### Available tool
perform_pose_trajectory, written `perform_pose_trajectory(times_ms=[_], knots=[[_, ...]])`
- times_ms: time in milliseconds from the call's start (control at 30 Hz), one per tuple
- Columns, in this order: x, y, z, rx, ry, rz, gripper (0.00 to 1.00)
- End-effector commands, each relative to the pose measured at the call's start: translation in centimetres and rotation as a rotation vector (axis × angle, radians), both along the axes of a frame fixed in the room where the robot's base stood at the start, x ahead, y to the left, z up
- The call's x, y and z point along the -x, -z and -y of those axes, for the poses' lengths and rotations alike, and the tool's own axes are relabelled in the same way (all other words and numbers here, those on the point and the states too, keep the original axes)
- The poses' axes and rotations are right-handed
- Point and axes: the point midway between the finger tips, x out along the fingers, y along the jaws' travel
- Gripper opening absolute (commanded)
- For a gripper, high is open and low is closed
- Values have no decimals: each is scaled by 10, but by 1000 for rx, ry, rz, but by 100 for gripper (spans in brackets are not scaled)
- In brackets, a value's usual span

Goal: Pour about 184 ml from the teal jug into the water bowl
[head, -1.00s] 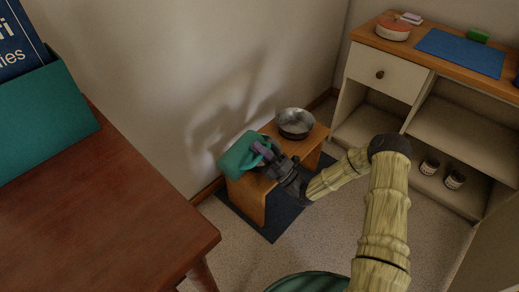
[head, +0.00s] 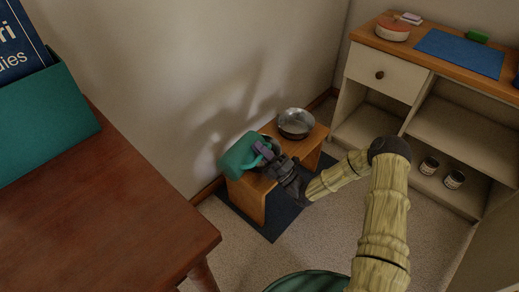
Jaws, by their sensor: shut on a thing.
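The teal jug (head: 237,157) is at the left end of a small wooden stool, tilted, with its handle side toward my gripper. My gripper (head: 266,152) is shut on the jug at its handle; the fingertips are partly hidden against it. A metal bowl (head: 295,123), which looks like the water bowl, stands on the right part of the stool, to the right of the jug and apart from it. The bowl's inside looks grey and shiny; I cannot tell its water level. The jug's mouth and contents cannot be made out.
The wooden stool (head: 248,199) stands on a dark mat (head: 286,213) against the wall. A reddish-brown table (head: 100,205) is at the left, with a teal box (head: 45,118) on it. A shelf unit (head: 463,133) stands at the right, holding two small jars.

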Motion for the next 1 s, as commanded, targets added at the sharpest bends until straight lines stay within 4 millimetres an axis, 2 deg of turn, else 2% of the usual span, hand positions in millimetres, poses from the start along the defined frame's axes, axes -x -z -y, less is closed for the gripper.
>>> perform_pose_trajectory(times_ms=[333,533,1000], knots=[[21,7,-14,100,4,163,0],[21,2,-14,102,7,168,0],[24,7,-16,115,6,182,0]])
